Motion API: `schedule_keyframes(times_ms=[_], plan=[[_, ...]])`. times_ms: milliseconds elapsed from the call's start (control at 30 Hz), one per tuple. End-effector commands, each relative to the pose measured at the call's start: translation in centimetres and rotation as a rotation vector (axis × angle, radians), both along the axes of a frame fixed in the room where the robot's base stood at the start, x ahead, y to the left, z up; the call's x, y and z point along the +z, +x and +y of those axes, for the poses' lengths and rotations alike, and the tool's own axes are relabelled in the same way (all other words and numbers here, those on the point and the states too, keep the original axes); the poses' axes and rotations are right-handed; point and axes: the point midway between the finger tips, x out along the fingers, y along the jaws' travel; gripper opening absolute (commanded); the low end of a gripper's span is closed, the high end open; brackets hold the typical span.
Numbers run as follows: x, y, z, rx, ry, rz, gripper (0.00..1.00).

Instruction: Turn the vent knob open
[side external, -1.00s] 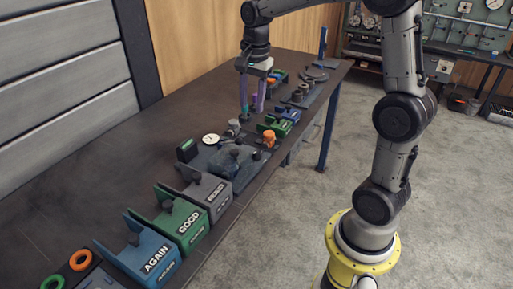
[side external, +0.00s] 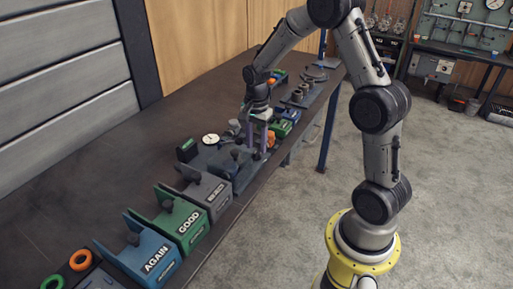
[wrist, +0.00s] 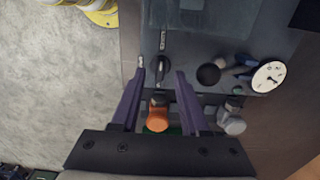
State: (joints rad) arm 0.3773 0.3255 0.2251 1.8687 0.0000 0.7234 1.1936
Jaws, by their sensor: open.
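My gripper (side external: 258,150) points down over the pipe fixture, and its fingers are apart with nothing held. In the wrist view my gripper (wrist: 160,75) has one purple finger on each side of a small dark elongated knob (wrist: 163,69). I take this as the vent knob; no readable label confirms it. The knob lies between the fingertips in the picture; I see no contact, and the height gap is unclear. In the side view the fingers largely hide it. A round black knob (wrist: 208,75) sits to its right, beside a white-faced gauge (wrist: 268,76).
An orange-topped part (wrist: 157,119) lies below the knob between the fingers in the wrist view. A grey-capped part (wrist: 232,122) stands outside the right finger. Grey, green (side external: 181,224) and blue (side external: 146,250) holders line the bench (side external: 80,190) toward the camera.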

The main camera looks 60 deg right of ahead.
Motion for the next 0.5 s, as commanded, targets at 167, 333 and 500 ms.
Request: schedule_keyframes(times_ms=[167, 333, 500], plan=[[-1.7, 0.0, 0.0, 0.000, 0.000, 0.001, 0.45], [-2.1, 0.0, 0.0, 0.000, 0.000, -0.001, 0.45], [-2.0, 0.0, 0.0, 0.000, 0.000, -0.001, 0.45]])
